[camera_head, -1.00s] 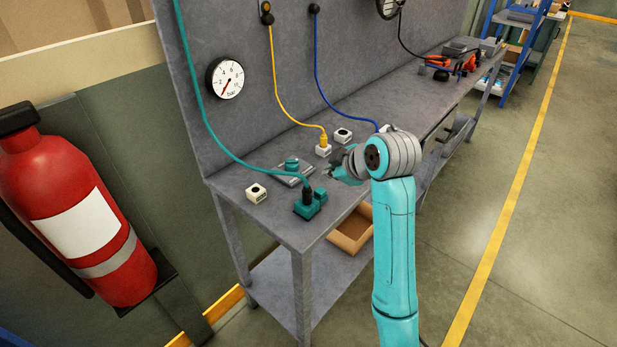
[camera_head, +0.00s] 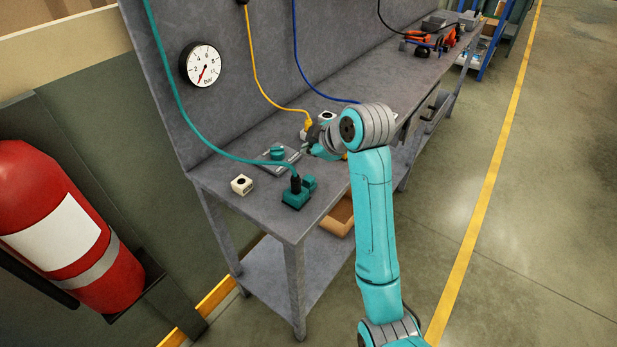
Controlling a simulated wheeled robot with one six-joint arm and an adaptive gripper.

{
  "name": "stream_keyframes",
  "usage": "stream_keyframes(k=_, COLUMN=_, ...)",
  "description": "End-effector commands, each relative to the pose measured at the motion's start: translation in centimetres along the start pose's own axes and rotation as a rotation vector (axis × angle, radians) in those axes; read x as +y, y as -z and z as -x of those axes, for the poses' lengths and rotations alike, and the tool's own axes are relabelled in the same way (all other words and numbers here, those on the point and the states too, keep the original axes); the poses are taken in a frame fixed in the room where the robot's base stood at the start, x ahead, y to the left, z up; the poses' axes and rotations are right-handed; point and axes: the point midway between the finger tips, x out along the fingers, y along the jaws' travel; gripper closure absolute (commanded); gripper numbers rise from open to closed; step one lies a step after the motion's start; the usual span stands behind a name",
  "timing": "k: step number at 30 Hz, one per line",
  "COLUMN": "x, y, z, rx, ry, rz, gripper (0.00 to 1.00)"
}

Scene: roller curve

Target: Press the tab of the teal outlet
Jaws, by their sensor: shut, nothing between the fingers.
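The teal outlet (camera_head: 297,196) sits near the front left corner of the grey workbench. A black plug (camera_head: 295,184) on a teal hose stands in it. A lower teal part, possibly the tab, juts out at its right side (camera_head: 309,183). My gripper (camera_head: 307,148) is shut and empty, above the bench to the right of and behind the teal outlet, apart from it. It is close to the yellow plug and partly hidden by my wrist.
A grey plate with a teal knob (camera_head: 277,154) lies behind the outlet. A white socket block (camera_head: 241,185) stands at its left. Yellow and blue cables (camera_head: 262,82) hang at the back panel. A pressure gauge (camera_head: 201,66) is on the panel. A red fire extinguisher (camera_head: 60,225) stands left.

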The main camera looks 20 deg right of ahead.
Motion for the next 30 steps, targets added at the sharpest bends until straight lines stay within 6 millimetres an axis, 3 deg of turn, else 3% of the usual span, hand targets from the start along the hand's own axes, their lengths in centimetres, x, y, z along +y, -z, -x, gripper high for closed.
stream_keyframes(k=13, x=-2.7, y=-2.7, z=-3.7, rx=-0.001, ry=0.002, rz=-0.001, gripper=1.0)
stream_keyframes(k=30, x=-3.2, y=-3.2, z=-4.4, rx=0.0, ry=0.0, rz=0.0, gripper=1.0)
